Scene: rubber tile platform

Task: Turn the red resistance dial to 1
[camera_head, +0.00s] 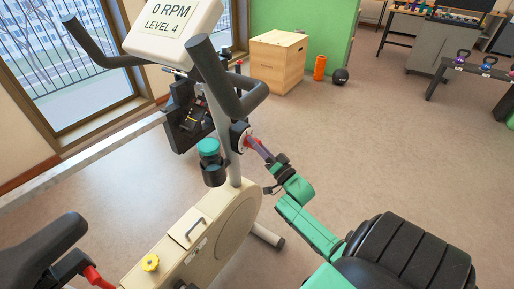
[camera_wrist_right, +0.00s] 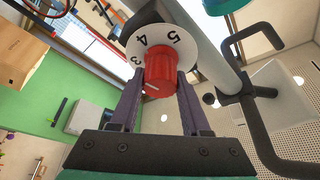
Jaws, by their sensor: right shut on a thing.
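The red resistance dial (camera_wrist_right: 160,73) is a ribbed red knob on a white round plate (camera_wrist_right: 171,40) printed with numbers; 3, 4 and 5 show in the right wrist view. A white pointer line on the knob points to the lower left. In the head view the dial (camera_head: 250,141) is small, on the bike's upright post. My right gripper (camera_head: 259,147) reaches it from the lower right. Its two purple fingers are shut on the knob, one on each side. The bike's display (camera_head: 172,25) reads 0 RPM, LEVEL 4. My left gripper is not in view.
The exercise bike's dark handlebars (camera_head: 214,75) rise above the dial. A bottle with a teal lid (camera_head: 208,147) sits left of the post. The cream bike body (camera_head: 195,225) is below.

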